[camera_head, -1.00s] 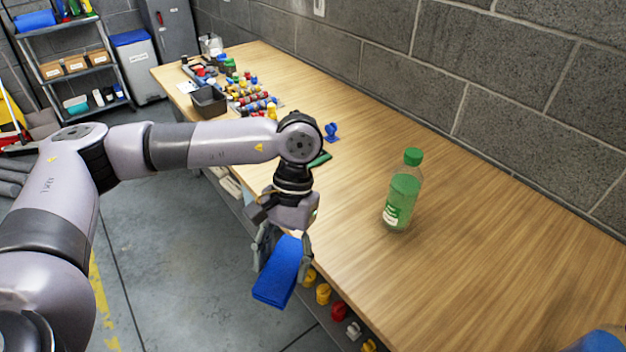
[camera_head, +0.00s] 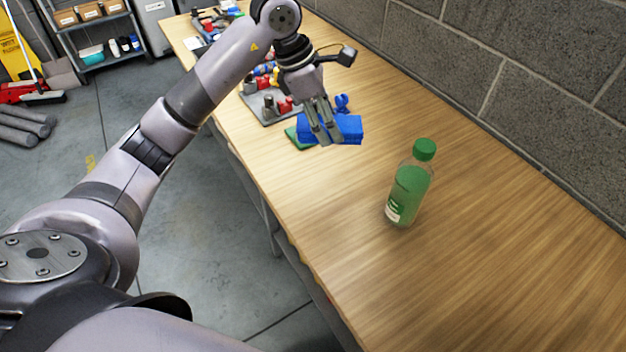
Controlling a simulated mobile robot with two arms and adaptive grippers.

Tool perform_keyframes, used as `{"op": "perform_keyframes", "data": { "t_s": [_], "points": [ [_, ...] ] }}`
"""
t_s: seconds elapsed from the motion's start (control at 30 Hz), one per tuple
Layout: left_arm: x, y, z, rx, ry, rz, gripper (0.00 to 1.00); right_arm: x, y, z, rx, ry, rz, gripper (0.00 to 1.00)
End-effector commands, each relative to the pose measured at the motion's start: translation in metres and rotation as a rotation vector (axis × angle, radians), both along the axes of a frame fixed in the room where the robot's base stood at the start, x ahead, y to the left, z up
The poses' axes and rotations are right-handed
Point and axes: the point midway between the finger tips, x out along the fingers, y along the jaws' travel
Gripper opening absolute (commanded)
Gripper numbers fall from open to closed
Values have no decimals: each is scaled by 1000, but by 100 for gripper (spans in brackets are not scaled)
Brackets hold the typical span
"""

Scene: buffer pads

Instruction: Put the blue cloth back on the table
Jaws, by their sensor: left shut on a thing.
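The blue cloth (camera_head: 349,128) is a folded bright blue block in the head view. My left gripper (camera_head: 325,136) is shut on it, fingers pointing down. The cloth is over the wooden table (camera_head: 470,250), near a green flat piece (camera_head: 299,138) that it partly hides. I cannot tell whether the cloth touches the table. My right gripper is not in view.
A green bottle with a green cap (camera_head: 410,185) stands upright to the right of the cloth. A grey tray (camera_head: 262,108) with small coloured parts lies behind and left. A small blue object (camera_head: 342,101) stands just behind the cloth. The table's right part is clear.

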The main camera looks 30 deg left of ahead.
Motion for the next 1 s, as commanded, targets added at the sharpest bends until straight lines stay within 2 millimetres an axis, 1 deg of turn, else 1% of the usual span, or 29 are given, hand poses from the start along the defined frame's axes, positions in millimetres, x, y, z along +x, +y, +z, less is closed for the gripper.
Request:
{"op": "perform_keyframes", "data": {
  "t_s": [0.03,0.1,0.2,0.3,0.37,0.47,0.8,0.9,1.0],
  "points": [
    [5,8,1,-3,-1,113,27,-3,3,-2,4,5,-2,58],
    [11,20,2,-3,1,266,27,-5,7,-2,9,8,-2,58],
    [17,35,4,-3,0,434,27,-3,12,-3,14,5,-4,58],
    [20,44,4,-1,1,533,27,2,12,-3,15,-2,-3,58],
    [21,47,0,-2,3,564,27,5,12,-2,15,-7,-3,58],
    [21,48,-16,-3,8,579,27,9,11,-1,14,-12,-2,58],
    [20,47,-106,-4,10,577,27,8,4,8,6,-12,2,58],
    [21,48,-128,-3,9,577,27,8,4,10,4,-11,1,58],
    [21,48,-143,-3,6,577,27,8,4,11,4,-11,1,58]
  ]
}}
